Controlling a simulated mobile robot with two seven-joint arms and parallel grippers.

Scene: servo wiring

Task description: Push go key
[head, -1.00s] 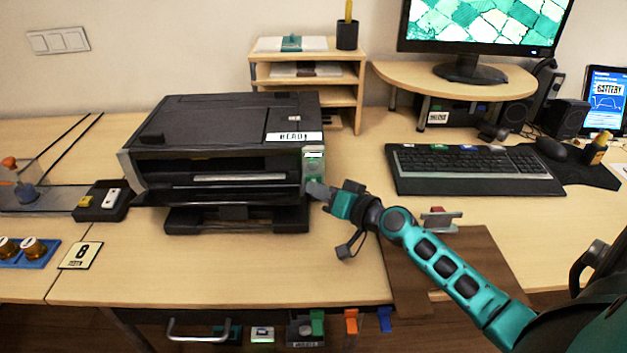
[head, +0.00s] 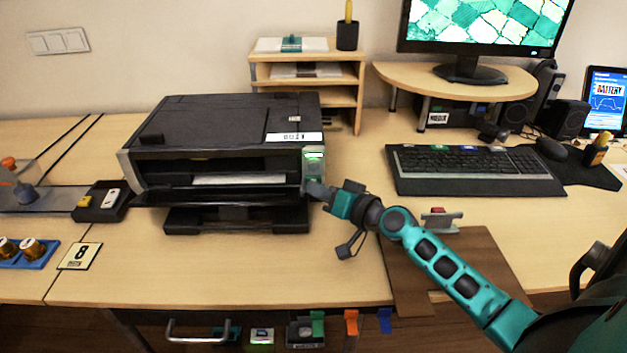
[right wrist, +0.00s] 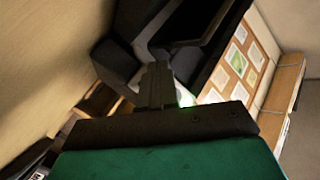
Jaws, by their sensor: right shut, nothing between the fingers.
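A black printer (head: 215,125) stands on the wooden desk. Its green control panel (head: 313,166) is on the right end of its front, with a small display at its top. A label on the printer's top edge (head: 295,137) reads what looks like "BUSY". My right gripper (head: 312,189) is shut and empty, its tip at the lower part of the panel. I cannot tell whether it touches; the tip hides that part of the panel. In the right wrist view the closed fingers (right wrist: 156,85) point at the dark printer body (right wrist: 125,60), with a pale green glow beside them. My left gripper is not in view.
A keyboard (head: 470,168) lies to the right, below the monitor stand (head: 455,80). A wooden shelf (head: 357,95) stands behind the printer. A small switch box (head: 100,201) sits to its left.

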